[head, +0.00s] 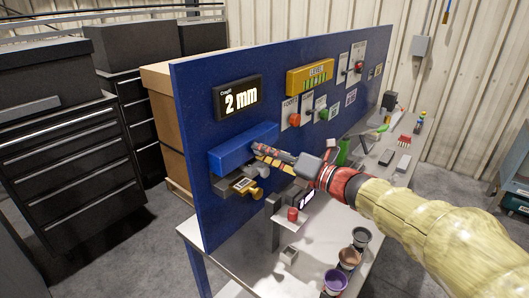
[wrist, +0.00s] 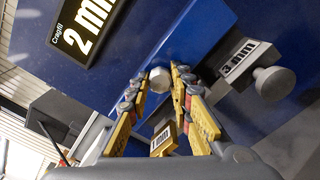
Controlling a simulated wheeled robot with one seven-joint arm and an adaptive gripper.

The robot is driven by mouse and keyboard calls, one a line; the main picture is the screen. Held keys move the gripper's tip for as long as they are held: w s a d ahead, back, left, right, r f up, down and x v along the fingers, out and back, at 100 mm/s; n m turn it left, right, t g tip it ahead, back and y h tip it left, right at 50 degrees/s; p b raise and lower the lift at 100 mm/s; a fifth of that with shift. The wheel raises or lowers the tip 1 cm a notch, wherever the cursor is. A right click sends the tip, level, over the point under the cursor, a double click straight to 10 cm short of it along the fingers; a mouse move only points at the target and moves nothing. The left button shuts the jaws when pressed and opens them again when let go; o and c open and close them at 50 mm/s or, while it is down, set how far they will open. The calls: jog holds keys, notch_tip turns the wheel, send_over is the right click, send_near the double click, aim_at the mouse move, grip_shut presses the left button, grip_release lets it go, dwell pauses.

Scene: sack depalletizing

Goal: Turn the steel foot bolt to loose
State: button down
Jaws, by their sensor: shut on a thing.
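My gripper (wrist: 160,76) is shut on a pale, round bolt head (wrist: 158,80), with one fingertip on each side of it. This steel-looking bolt sits at the edge of a blue block (wrist: 190,35). In the head view my gripper (head: 264,151) reaches the right end of the blue block (head: 240,148), and its fingers hide the bolt. I cannot read from these frames how far the bolt is turned.
A display (head: 238,98) reading "2 mm" is on the blue panel (head: 205,85). Below the block are a brass knob (head: 257,194) and a grey knob (wrist: 275,82) beside a "3 mm" label (wrist: 237,58).

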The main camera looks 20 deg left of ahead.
jog(key=shift+f+n, duration=0.2)
jog(key=shift+n, duration=0.4)
jog(key=c, duration=1.6)
grip_release()
jog(key=shift+r, duration=0.1)
jog(key=shift+o, duration=0.2)
jog(key=v, duration=1.2)
